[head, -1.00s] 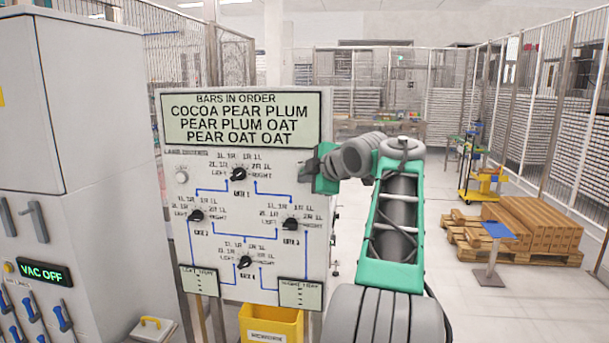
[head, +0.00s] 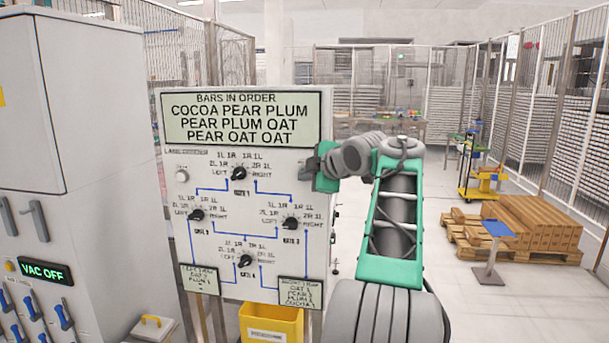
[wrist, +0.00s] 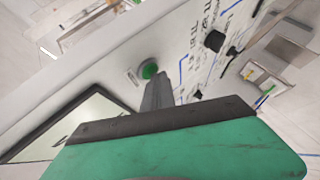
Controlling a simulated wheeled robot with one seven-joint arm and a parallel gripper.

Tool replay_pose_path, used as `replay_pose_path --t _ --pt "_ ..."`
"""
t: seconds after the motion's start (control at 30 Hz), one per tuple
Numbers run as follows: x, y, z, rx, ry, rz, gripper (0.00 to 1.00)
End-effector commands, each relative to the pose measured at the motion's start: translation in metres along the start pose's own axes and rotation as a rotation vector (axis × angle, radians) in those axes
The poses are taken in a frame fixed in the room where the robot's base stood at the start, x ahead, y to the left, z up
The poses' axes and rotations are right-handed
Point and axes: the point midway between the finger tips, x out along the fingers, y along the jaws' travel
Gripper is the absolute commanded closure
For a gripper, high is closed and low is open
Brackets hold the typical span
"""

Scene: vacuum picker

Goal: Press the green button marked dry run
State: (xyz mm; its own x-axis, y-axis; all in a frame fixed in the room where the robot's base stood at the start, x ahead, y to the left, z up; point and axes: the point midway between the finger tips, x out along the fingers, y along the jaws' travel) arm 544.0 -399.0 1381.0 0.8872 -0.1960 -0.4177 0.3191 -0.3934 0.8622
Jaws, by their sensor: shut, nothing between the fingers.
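In the head view my gripper (head: 308,172) is at the right edge of the panel (head: 205,255) and hides the button.
The panel carries several black knobs, such as the top one (head: 239,173), a white round button (head: 182,176), a bar-order screen (head: 240,117) and two tray screens. A cabinet (head: 75,110) showing VAC OFF stands left, and a yellow bin (head: 270,325) below.

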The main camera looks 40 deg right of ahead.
Motion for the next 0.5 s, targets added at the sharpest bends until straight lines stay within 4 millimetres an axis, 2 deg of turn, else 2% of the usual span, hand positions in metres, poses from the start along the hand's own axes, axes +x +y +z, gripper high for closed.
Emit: replay_pose_path --t 0.5 --pt "-0.010 -0.009 -0.007 0.001 -0.001 0.000 1.00"
